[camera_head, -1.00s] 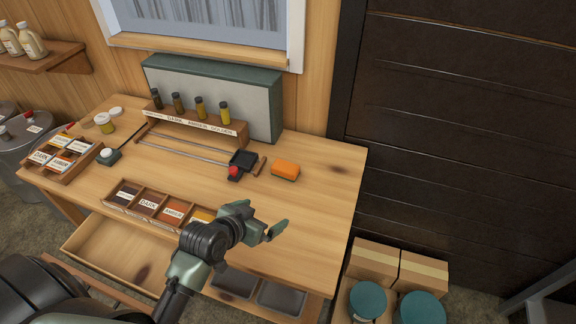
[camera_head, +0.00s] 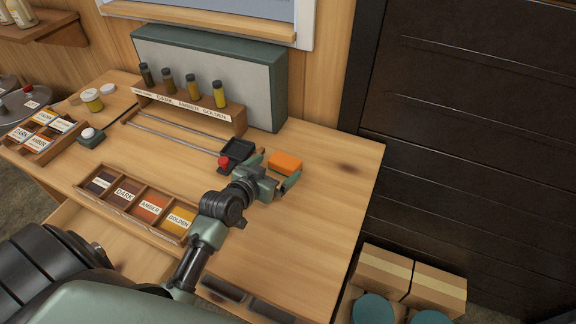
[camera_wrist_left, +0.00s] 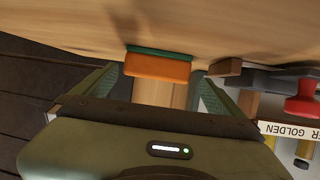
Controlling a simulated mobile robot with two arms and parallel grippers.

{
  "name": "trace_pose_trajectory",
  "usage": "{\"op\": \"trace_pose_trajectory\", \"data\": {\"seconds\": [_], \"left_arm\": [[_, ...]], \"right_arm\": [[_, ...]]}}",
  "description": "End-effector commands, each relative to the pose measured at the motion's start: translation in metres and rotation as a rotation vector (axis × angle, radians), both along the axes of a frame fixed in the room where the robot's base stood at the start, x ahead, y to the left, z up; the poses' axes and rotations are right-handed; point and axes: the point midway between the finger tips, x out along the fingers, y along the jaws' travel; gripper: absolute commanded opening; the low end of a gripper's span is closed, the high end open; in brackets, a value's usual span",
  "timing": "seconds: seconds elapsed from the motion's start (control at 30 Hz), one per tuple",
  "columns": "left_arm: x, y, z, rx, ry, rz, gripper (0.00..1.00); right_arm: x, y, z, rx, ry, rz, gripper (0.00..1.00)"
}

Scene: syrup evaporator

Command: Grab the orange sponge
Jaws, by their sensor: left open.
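The orange sponge (camera_head: 286,160) lies on the wooden table, right of the small black tray. It has a green layer, visible in the left wrist view along the sponge's far edge (camera_wrist_left: 158,65). My left gripper (camera_head: 278,176) is open and empty just in front of the sponge, low over the tabletop. In the left wrist view its two fingers (camera_wrist_left: 155,78) stand apart on either side, with the sponge lined up in the gap near the fingertips. I see no contact. My right gripper is not in view.
A black tray with a red knob (camera_head: 224,162) sits close left of the gripper. A bottle rack (camera_head: 190,106) stands behind, and a compartment box of labelled samples (camera_head: 140,205) lies in front left. The tabletop right of the sponge is clear up to its edge.

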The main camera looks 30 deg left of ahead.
Motion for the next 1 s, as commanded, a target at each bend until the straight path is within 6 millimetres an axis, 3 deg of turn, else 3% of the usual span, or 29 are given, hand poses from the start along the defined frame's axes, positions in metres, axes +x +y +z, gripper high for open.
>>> {"op": "trace_pose_trajectory", "data": {"seconds": [0.53, 0.87, 1.0], "left_arm": [[0.06, -0.008, -0.018, -0.003, 0.001, -0.001, 1.0], [0.066, -0.008, -0.022, 0.0, 0.001, -0.002, 1.0], [0.065, -0.008, -0.022, -0.001, 0.001, -0.002, 0.64]], "right_arm": [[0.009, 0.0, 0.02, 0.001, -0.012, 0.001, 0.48], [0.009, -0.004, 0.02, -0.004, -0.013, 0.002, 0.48], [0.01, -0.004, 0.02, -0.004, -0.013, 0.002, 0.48]]}}
